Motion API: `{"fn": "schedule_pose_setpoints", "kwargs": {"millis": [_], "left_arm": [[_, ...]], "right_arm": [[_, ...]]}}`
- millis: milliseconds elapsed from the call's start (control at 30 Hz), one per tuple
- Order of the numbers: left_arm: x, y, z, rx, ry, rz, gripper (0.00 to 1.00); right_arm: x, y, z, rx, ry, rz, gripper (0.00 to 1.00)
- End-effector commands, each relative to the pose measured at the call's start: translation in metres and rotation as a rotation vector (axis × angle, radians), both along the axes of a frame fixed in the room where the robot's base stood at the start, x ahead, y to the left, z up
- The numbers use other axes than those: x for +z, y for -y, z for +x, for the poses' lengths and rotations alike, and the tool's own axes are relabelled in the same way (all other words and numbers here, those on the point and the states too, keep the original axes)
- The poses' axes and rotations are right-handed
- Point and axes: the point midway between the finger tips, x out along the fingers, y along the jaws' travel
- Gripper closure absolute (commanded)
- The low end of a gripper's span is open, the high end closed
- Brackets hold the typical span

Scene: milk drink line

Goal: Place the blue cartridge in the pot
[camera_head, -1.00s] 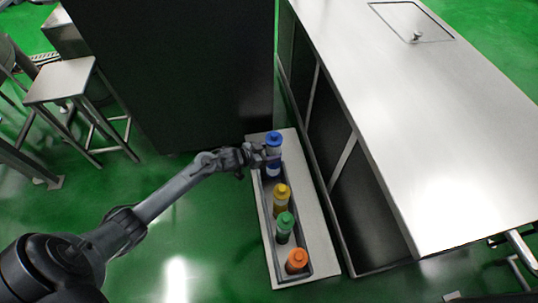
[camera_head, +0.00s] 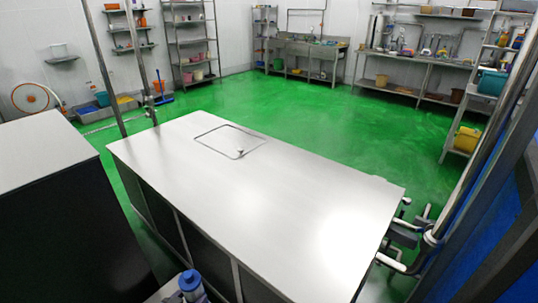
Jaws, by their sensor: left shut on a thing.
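The blue cartridge (camera_head: 192,285), with a blue cap and a pale body, shows at the bottom edge of the head view. Its lower part is cut off. My left gripper is at the cartridge, almost wholly below the frame, and it is shut on the cartridge. A square lid (camera_head: 230,142) with a small knob is set flush in the top of the steel counter, and it is shut. I cannot make out an open pot. My right gripper is not in view.
The long steel counter (camera_head: 260,215) fills the middle, its top bare. A large dark cabinet (camera_head: 70,225) stands to the left, with a narrow gap between. Shelves (camera_head: 190,45) and sinks (camera_head: 308,55) line the back wall. The green floor (camera_head: 300,105) beyond the counter is clear.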

Motion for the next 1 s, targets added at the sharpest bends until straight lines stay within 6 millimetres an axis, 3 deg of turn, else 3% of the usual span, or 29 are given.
{"fn": "schedule_pose_setpoints", "kwargs": {"millis": [33, 233, 367, 567, 833, 1000], "left_arm": [[0.037, 0.016, -0.001, 0.016, 0.005, -0.004, 0.69], [0.112, 0.050, -0.016, 0.135, 0.000, -0.009, 0.69], [0.124, 0.051, -0.026, 0.205, -0.001, -0.004, 0.69], [0.126, 0.034, -0.036, 0.299, -0.005, 0.000, 0.69], [0.162, 0.031, -0.044, 0.299, -0.001, 0.001, 0.69], [0.199, 0.031, -0.052, 0.299, 0.000, 0.001, 0.69]], "right_arm": [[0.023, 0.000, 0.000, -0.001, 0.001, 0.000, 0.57], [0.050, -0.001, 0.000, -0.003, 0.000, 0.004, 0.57], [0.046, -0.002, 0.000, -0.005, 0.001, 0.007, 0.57], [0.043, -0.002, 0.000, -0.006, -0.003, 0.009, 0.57], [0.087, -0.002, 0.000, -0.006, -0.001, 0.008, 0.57], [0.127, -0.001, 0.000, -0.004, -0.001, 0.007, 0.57]]}}
